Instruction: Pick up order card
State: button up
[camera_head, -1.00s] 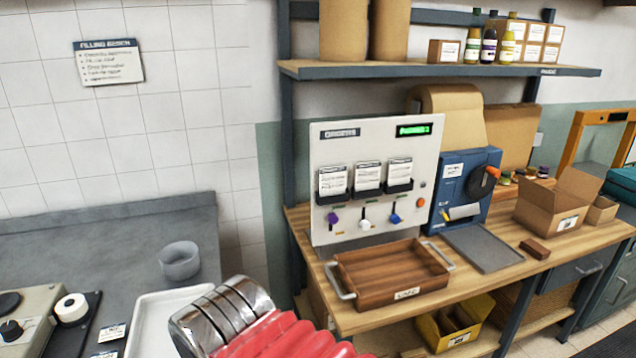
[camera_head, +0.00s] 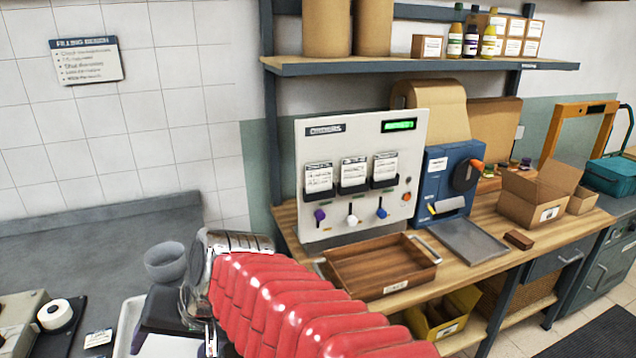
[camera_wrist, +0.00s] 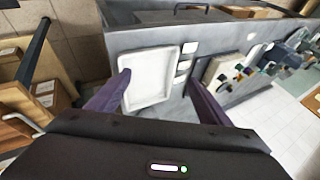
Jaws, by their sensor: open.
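Three order cards stand in dark holders on a white panel (camera_head: 390,130): a left card (camera_head: 318,178), a middle card (camera_head: 353,171) and a right card (camera_head: 385,166). Coloured levers sit below them. My gripper (camera_wrist: 163,95) shows in the wrist view with its two purple fingers spread and nothing between them. Beyond the fingers is a white tray (camera_wrist: 152,77) on the grey bench. In the head view my red ribbed arm reaches across the lower middle, left of and apart from the cards. The fingertips are mostly hidden there.
A wooden tray (camera_head: 378,272) with handles sits on the wooden bench before the panel.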

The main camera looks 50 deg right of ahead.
jog(key=o, duration=0.4)
jog(key=w+d+r+m+t, duration=0.1)
jog(key=w+d+m, duration=0.1)
jog(key=m, duration=0.1)
jog(key=w+d+r+m+t, duration=0.1)
jog(key=w+d+m, duration=0.2)
jog(key=w+d+r+m, duration=0.1)
jog(key=w+d+m, duration=0.2)
jog(key=shift+r+t+y, duration=0.2)
jog(key=shift+t+y, duration=0.1)
jog(key=shift+t, duration=0.1)
jog(key=w+d+r+m+t+h, duration=0.1)
jog(key=w+d+r+m+t, duration=0.1)
jog(key=d+m, duration=0.4)
jog(key=w+d+r+m+t+h, duration=0.1)
jog(key=w+d+m, duration=0.15)
jog(key=d, duration=0.65)
jog(key=s+d+m+h, duration=0.2)
jog(key=d+m, duration=0.3)
jog(key=d, duration=0.4)
jog(key=s+d+r+m+t+h, duration=0.1)
jog(key=s+d+m+h, duration=0.2)
jog(key=d+m, duration=0.3)
jog(key=s+d+m+h, duration=0.3)
jog(key=d+m, duration=0.3)
jog(key=d, duration=0.7)
jog(key=shift+s+d+r+h, duration=0.25)
jog(key=shift+r+h, duration=0.15)
jog(key=shift+h, duration=0.2)
jog(key=shift+x, duration=4.35)
